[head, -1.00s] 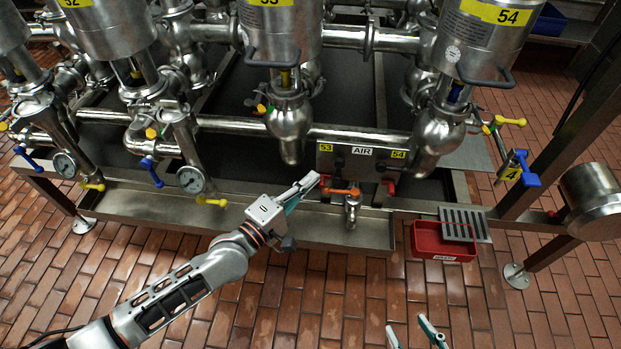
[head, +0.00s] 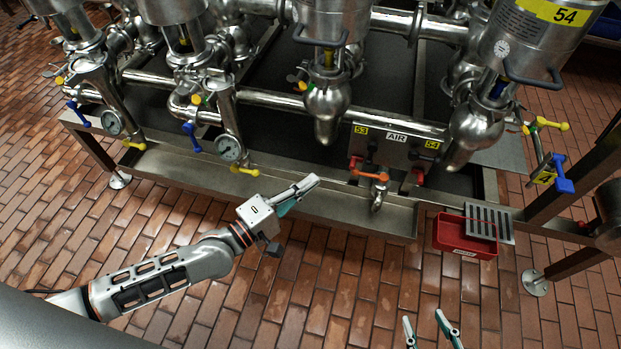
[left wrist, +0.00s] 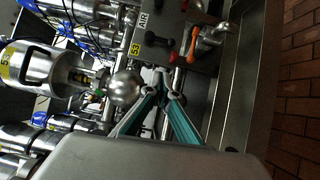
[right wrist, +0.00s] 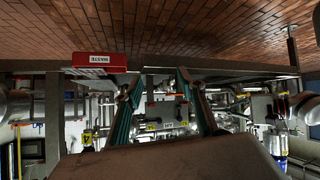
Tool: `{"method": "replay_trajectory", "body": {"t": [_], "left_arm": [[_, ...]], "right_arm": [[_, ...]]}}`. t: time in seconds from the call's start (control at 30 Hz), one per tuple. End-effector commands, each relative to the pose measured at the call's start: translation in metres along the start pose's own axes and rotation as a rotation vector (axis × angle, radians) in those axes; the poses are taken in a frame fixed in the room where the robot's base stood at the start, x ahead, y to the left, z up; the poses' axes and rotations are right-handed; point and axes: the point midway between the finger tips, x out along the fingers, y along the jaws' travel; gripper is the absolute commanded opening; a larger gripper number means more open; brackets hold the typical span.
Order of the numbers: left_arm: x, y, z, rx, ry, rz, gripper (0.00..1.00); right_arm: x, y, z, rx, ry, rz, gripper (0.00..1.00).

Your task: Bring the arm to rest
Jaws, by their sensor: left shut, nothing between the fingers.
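My left arm (head: 165,275) reaches in from the left in the head view. Its gripper (head: 308,186) is shut and empty in front of the metal drip tray, left of the orange-handled tap (head: 372,175). In the left wrist view the fingertips of this gripper (left wrist: 167,90) meet with nothing between them. My right gripper (head: 428,322) shows only its fingertips at the bottom of the head view, over the tiled floor. In the right wrist view its fingers (right wrist: 160,90) stand apart with nothing held between them.
The valve rack with steel bodies, pipes and gauges (head: 230,148) fills the back. The drip tray (head: 200,172) runs along its front. A red waste bin (head: 462,236) hangs at the right, beside a steel post (head: 575,262). The brick-tiled floor (head: 330,290) in front is clear.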

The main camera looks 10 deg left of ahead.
Motion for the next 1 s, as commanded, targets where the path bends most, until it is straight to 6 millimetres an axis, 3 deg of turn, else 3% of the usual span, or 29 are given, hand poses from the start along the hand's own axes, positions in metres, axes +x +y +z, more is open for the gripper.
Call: {"method": "replay_trajectory", "body": {"t": [0.33,0.47,0.57,0.77,1.0], "left_arm": [[-0.001,0.006,0.004,0.029,-0.003,0.002,0.0],[-0.007,0.027,0.022,0.168,-0.011,0.0,0.0],[-0.019,0.043,0.041,0.35,-0.013,-0.02,0.0],[-0.058,0.052,0.064,0.751,-0.007,-0.141,0.0],[-0.137,0.031,0.07,1.194,-0.056,-0.421,0.0]], "right_arm": [[-0.001,0.002,-0.012,-0.002,0.021,0.003,0.4],[-0.004,0.011,-0.041,-0.01,0.068,0.018,0.4],[-0.008,0.01,-0.037,-0.006,0.054,0.019,0.4],[-0.018,0.016,-0.053,0.002,0.059,0.029,0.4],[-0.033,0.017,-0.057,0.02,0.033,0.031,0.4]]}}
